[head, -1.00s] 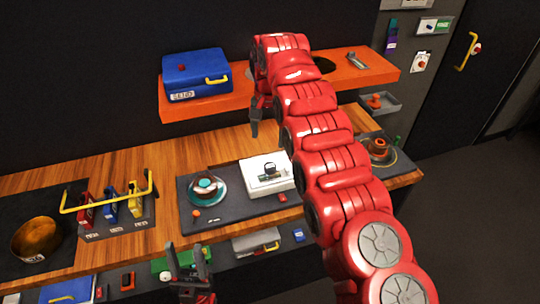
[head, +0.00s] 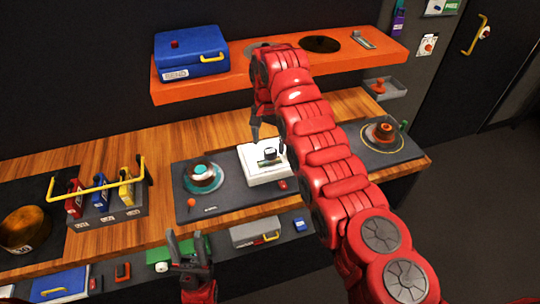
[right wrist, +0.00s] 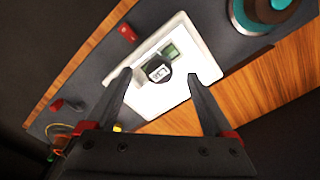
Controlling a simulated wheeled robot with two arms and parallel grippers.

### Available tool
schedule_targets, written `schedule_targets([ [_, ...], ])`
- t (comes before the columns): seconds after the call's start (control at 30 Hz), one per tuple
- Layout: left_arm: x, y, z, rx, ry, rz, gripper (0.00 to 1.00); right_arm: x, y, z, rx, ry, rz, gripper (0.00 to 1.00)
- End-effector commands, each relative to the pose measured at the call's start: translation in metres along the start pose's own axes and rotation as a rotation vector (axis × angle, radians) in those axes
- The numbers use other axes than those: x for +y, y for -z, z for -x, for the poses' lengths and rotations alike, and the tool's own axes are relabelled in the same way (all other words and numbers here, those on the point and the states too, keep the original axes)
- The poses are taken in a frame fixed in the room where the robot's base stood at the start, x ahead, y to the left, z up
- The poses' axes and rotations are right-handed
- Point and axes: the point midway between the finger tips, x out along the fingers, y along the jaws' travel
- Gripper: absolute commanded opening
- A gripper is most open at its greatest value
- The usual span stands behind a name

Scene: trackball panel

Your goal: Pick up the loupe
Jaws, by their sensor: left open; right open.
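The loupe (head: 270,153), a small dark round piece with a pale lens face, sits on a white box-like stand (head: 254,173) on the counter mat. In the right wrist view the loupe (right wrist: 158,71) lies between my two fingertips as seen, beside a small green part. My right gripper (head: 256,134) is open and empty, above the stand's back edge; the gap to the loupe is hard to judge. My left gripper (head: 186,240) is open and empty at the counter's front, well away from the loupe.
A teal-ringed round dish (head: 203,175) stands left of the stand, and a small red piece (head: 283,184) lies at its front right. The orange shelf (head: 385,52) with a blue case (head: 190,52) overhangs behind. A yellow-handled rack (head: 110,212) stands at left.

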Motion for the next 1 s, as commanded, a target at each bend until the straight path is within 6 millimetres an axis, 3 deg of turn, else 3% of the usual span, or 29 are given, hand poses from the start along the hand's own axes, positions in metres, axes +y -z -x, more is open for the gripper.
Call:
schedule_targets([
  [0.23, -0.001, 0.002, -0.013, 0.0, 0.0, 0.0, 0.5, 0.001, 0.001, -0.014, -0.003, -0.003, -0.002, 0.87],
  [0.43, -0.002, 0.005, -0.031, 0.0, 0.0, 0.0, 0.5, 0.002, 0.006, -0.037, -0.004, -0.004, -0.001, 0.87],
  [0.6, -0.002, 0.006, -0.035, 0.0, 0.0, 0.0, 0.5, 0.001, 0.006, -0.058, -0.001, -0.002, 0.0, 0.87],
  [0.87, -0.002, 0.006, -0.034, 0.0, 0.0, 0.0, 0.5, 0.001, 0.007, -0.062, 0.002, 0.0, 0.0, 0.87],
  [1.0, -0.002, 0.006, -0.034, 0.0, 0.0, 0.0, 0.5, 0.001, 0.007, -0.062, 0.002, 0.0, 0.0, 0.64],
])
